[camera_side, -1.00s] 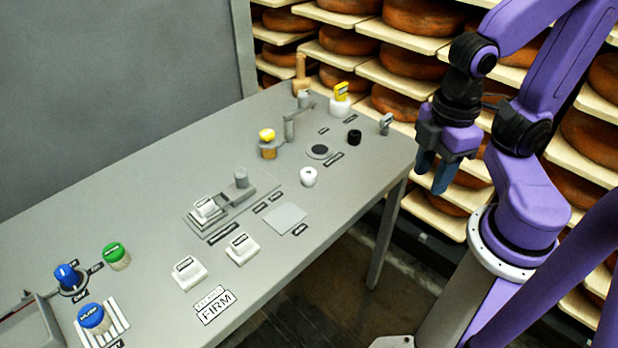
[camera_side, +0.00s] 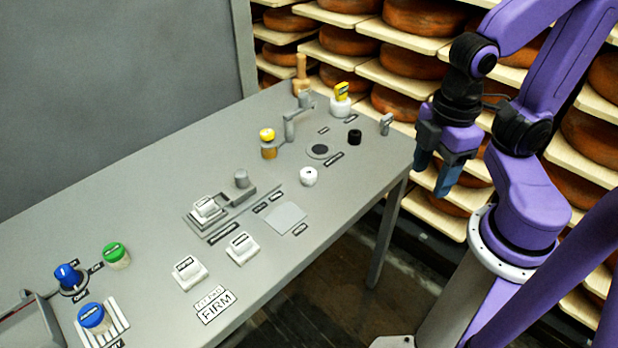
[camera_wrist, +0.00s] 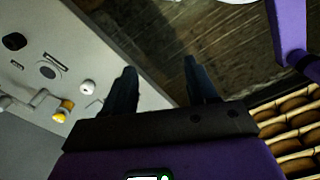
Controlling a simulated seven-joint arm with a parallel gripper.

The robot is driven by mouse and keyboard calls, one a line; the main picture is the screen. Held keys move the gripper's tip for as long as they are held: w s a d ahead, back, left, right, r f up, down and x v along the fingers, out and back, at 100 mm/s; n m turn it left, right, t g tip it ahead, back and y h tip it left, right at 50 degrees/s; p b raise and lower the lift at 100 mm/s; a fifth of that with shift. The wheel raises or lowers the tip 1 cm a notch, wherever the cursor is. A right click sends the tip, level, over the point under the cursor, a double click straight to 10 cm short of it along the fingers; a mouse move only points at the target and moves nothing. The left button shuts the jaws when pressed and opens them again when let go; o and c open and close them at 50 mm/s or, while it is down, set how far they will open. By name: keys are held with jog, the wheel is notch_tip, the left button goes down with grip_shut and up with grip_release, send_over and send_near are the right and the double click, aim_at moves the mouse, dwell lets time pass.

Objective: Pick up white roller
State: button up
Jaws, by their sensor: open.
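A small white roller (camera_side: 308,177) stands on the grey table right of the middle in the side view, near a flat grey square pad. It also shows in the wrist view (camera_wrist: 88,87), left of my fingers. My gripper (camera_side: 435,178) is open and empty in the side view, off the table's right end and above the floor. In the wrist view its two dark fingers (camera_wrist: 158,80) are apart with only floor and the table's edge beyond them. Nothing hides the roller in either view.
The grey table (camera_side: 150,190) carries a black roller (camera_side: 354,137), a yellow-topped jar (camera_side: 268,143), white blocks (camera_side: 242,248), a grey slotted fixture (camera_side: 215,215) and blue-topped (camera_side: 91,318) and green-topped (camera_side: 116,255) jars. Shelves of cheese wheels (camera_side: 420,18) stand behind my gripper.

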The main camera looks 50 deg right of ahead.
jog(key=shift+o, duration=0.6)
